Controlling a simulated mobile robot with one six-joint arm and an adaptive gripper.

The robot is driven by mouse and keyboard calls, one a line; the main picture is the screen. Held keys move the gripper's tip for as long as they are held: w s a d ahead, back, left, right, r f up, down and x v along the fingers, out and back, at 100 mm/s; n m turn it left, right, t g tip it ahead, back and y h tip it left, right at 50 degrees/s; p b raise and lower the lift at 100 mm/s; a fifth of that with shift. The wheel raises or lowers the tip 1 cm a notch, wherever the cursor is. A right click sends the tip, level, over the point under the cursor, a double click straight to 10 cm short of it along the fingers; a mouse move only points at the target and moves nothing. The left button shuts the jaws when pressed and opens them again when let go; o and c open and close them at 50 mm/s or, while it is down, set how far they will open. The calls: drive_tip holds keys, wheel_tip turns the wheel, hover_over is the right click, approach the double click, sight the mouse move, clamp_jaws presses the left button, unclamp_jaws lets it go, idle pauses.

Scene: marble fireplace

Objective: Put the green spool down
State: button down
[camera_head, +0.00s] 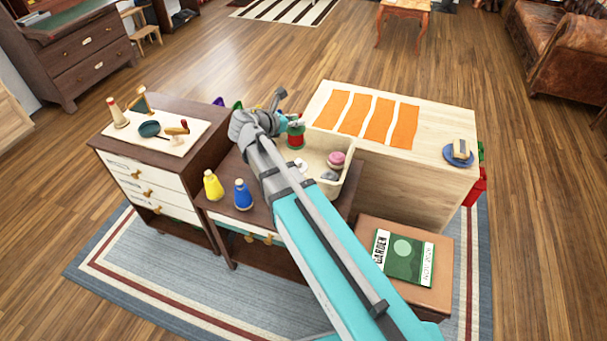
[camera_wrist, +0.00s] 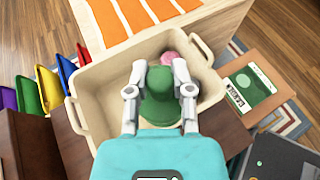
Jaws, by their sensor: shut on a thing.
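The green spool (camera_wrist: 158,95) is between the two fingers of my gripper (camera_wrist: 159,82) in the wrist view, and the fingers are shut on it. In the head view the green spool (camera_head: 296,129) shows at the end of my arm, with red just below the green. It is held over the cream bin (camera_head: 351,177), which stands on the brown desk. The wrist view shows the bin's left wall (camera_wrist: 88,112) and handles around the spool. The spool's underside and any gap below it are hidden.
In the bin lie a pink spool (camera_head: 336,159) and a grey piece (camera_head: 329,176). A yellow bottle (camera_head: 213,186) and a blue bottle (camera_head: 242,195) stand on the desk. Orange strips (camera_head: 378,118) lie on the pale cabinet behind. Coloured bins (camera_wrist: 48,86) line the left.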

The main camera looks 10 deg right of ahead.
drive_tip(key=w+a+f+n+t+b, duration=0.1)
drive_tip(key=w+a+f+b, duration=0.3)
drive_tip(key=a+f+b, duration=0.3)
drive_tip(key=shift+w+a+f+y, duration=0.15)
drive_tip(key=shift+w+f+y, duration=0.25)
drive_tip(key=shift+f, duration=0.4)
drive_tip(key=w+d+f+b, duration=0.8)
drive_tip(key=w+f+b, duration=0.1)
drive_tip(key=w, duration=0.1)
drive_tip(key=shift+w, duration=0.2)
drive_tip(key=shift+f, duration=0.1)
